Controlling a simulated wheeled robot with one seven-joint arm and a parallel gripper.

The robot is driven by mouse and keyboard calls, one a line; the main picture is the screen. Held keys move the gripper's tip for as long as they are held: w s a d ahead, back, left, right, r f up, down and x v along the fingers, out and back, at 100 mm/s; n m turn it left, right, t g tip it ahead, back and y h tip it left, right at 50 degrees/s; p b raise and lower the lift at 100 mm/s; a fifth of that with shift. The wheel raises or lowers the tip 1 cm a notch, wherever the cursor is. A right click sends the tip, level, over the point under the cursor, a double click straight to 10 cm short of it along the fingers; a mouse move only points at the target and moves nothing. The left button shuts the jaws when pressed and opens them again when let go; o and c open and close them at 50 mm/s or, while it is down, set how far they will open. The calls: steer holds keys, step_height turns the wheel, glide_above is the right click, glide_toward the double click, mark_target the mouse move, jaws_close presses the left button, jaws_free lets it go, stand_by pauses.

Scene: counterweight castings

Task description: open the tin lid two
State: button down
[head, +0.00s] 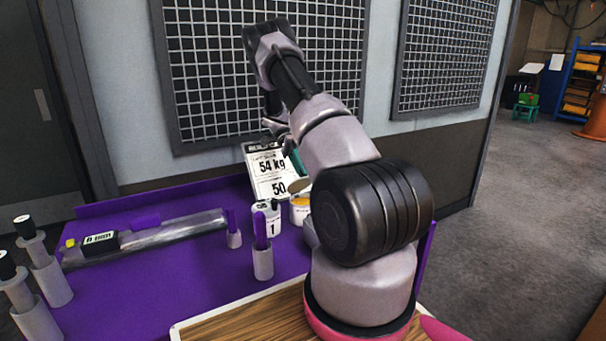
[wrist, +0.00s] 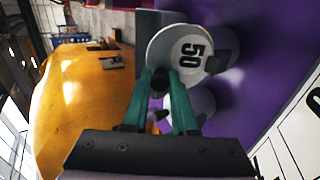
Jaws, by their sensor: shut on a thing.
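My gripper (head: 296,162), with green fingers, is over the back of the purple table. In the wrist view its fingers (wrist: 160,82) are shut on a small black knob. A round pale lid (head: 299,185) hangs tilted below the gripper, above an open white tin (head: 299,216) with orange contents. The tin's number is hidden by my arm. A white tin marked 1 (head: 267,222), with a dark knob on top, stands just left of it. In the wrist view a pale disc (wrist: 165,48) marked 50 lies beyond the fingertips.
Grey cylinders with purple tops (head: 262,262) stand in front and left. A long grey bar (head: 150,237) lies on the purple table (head: 180,290).

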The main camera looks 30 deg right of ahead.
steer(key=shift+w+g, duration=0.55)
steer(key=shift+g, duration=0.25)
steer(key=c, duration=0.7)
jaws_free()
step_height(320, 180, up, 10)
